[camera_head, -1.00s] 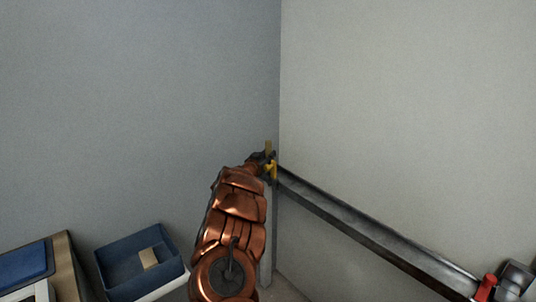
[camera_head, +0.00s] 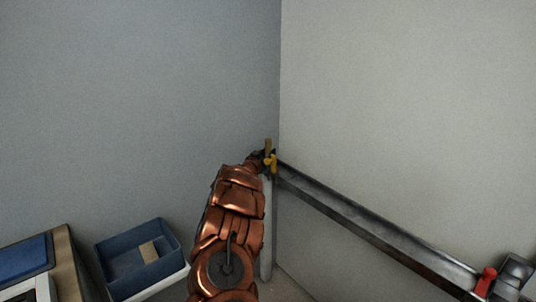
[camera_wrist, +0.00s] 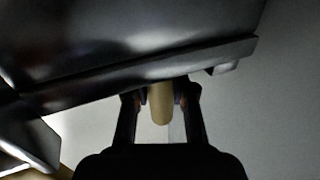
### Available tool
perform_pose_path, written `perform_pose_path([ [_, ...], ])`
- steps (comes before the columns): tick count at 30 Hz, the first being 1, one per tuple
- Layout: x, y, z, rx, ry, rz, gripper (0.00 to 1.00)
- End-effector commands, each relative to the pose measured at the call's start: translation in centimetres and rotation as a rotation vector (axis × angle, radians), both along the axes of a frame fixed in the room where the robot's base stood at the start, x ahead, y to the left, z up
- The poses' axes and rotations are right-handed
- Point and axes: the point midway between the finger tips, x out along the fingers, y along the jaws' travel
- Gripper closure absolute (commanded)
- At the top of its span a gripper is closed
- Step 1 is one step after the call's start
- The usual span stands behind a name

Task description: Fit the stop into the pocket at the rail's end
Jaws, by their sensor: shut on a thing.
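The metal rail (camera_head: 365,222) runs along the right wall, with its far end at the room corner. My gripper (camera_head: 268,160) is at that far end. A yellow stop (camera_head: 269,146) shows at my gripper, partly hidden by it. In the wrist view my gripper (camera_wrist: 160,103) is shut on a tan-yellow cylindrical part of the stop (camera_wrist: 160,104). The rail's metal (camera_wrist: 120,92) crosses just above the fingers there. The pocket is hidden, and I cannot tell whether the stop is in it.
A blue bin (camera_head: 112,252) with a tan block (camera_head: 149,252) stands at lower left, beside a bench with a blue top (camera_head: 24,258). A red part (camera_head: 486,281) sits at the rail's near end. The walls meet close behind my gripper.

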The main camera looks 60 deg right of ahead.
Motion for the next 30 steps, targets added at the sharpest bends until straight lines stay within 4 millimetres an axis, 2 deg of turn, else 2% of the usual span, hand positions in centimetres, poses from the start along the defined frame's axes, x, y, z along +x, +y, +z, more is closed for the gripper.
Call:
perform_pose_path([
  [1,0.0,0.0,0.1,-0.001,0.000,0.000,0.73],
  [9,0.0,0.0,0.0,-0.001,0.000,0.000,0.46],
  [20,0.0,0.2,0.0,0.001,-0.001,0.000,0.46],
  [30,-0.3,2.9,-0.1,0.003,0.000,0.002,0.46],
])
